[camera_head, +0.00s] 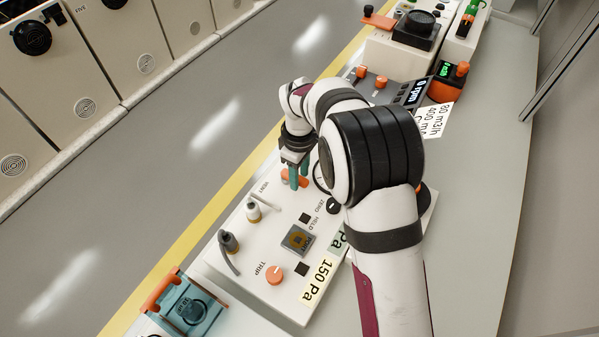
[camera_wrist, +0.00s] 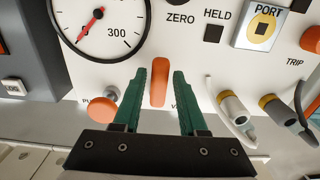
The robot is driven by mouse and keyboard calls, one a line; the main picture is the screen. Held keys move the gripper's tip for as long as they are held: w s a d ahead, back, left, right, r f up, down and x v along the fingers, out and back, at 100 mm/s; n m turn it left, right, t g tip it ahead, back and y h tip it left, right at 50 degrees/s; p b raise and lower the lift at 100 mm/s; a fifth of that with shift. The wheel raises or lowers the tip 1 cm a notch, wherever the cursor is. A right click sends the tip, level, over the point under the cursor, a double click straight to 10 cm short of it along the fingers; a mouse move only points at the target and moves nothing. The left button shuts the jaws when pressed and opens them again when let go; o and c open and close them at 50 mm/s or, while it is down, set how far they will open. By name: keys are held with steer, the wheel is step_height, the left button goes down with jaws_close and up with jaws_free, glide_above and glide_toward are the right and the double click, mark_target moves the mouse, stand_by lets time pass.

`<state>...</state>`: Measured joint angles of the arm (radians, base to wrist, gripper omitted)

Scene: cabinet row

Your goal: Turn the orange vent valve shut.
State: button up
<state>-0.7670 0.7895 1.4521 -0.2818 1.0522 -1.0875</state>
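The orange vent valve (camera_wrist: 159,82) is a bar-shaped handle on a white panel, standing upright in the wrist view. Its label is mostly hidden by a finger, with only a "V" showing. My gripper (camera_wrist: 160,92) has its two teal fingers on either side of the handle. Narrow gaps seem to remain beside it, so the fingers look open around it rather than clamped. In the head view my gripper (camera_head: 294,178) reaches down at the panel's far edge, and orange shows around the fingertips. The gauge (camera_wrist: 100,22) has a red needle near its lower left.
Two hose fittings (camera_wrist: 235,108) stand to the right. The PORT square (camera_head: 299,240) and orange TRIP knob (camera_head: 275,274) are on the same panel. A blue device (camera_head: 188,308) stands nearby.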

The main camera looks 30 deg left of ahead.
mark_target(278, 191)
jaws_close()
steer(key=shift+s+m, duration=0.1)
steer(key=shift+m, duration=0.2)
steer(key=m, duration=0.1)
steer(key=s+m, duration=0.1)
steer(key=m, duration=0.1)
steer(key=shift+s+a+m, duration=0.1)
steer(key=shift+m, duration=0.2)
steer(key=m, duration=0.2)
steer(key=s+m, duration=0.1)
steer(key=shift+a+m, duration=0.3)
steer(key=m, duration=0.1)
steer(key=a+m, duration=0.1)
steer(key=m, duration=0.1)
steer(key=s+m, duration=0.1)
steer(key=m, duration=0.1)
steer(key=shift+a, duration=0.2)
steer(key=shift+s+a+r+m, duration=0.1)
steer(key=shift+a+m, duration=0.15)
steer(key=shift+m, duration=0.6)
steer(key=shift+a+f+m, duration=0.1)
steer(key=shift+a+m, duration=0.15)
steer(key=shift+m, duration=0.65)
steer(key=shift+s+a+r+m, duration=0.1)
steer(key=shift+a+m, duration=0.15)
steer(key=shift+m, duration=0.6)
